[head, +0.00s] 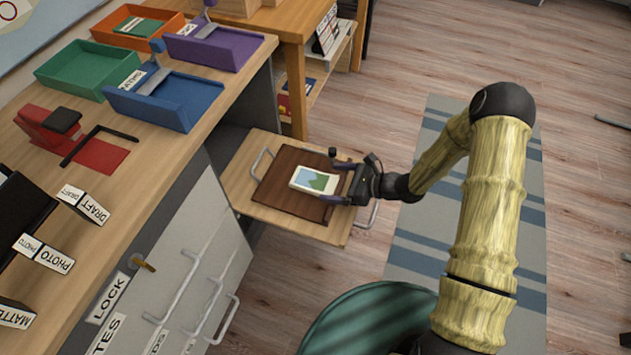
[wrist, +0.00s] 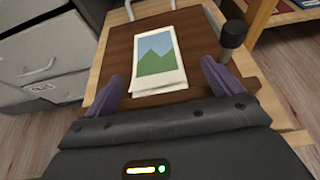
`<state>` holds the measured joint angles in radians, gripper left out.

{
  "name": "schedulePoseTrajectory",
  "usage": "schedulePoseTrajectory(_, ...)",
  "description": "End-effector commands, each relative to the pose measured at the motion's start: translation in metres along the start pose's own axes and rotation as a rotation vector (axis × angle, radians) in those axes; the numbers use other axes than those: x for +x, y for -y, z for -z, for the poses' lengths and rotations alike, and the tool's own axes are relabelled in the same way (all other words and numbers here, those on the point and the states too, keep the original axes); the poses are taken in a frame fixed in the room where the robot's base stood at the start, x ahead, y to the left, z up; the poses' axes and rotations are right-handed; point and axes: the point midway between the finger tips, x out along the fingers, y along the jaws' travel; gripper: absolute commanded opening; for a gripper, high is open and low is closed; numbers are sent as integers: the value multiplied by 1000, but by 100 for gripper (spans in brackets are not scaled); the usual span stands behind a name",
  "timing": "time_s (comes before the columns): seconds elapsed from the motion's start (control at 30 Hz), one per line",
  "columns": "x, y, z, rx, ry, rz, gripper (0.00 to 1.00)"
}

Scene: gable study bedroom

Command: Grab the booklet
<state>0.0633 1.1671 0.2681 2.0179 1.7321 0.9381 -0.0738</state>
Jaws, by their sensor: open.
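The booklet (head: 315,180) is white with a green and blue picture on its cover. It lies flat on a dark brown board (head: 283,190) on a low pulled-out wooden shelf. In the wrist view the booklet (wrist: 159,52) lies ahead of and between the fingers. My gripper (head: 340,175) is open at the right side of the booklet, its fingers spread around the near end. The wrist view shows my gripper (wrist: 163,85) with a purple-grey finger on each side and nothing held. I cannot tell whether the fingers touch the board.
The wooden shelf (head: 240,185) has metal handles at its ends. The desk (head: 150,180) above it holds a blue tray (head: 180,103), a green tray (head: 70,75) and a purple tray (head: 235,45). A teal round seat (head: 370,320) stands in front.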

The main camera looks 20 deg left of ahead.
Motion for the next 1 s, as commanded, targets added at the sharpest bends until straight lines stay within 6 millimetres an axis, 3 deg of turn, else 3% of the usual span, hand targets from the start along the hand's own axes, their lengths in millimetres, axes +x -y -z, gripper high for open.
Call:
schedulePoseTrajectory(0.1,22,-3,2,-4,1,-6,91)
schedulePoseTrajectory(0.23,36,-1,1,1,1,1,91)
schedulePoseTrajectory(0.83,40,-1,-1,0,1,1,91)
schedulePoseTrajectory(1.0,40,-1,-1,0,1,1,58)
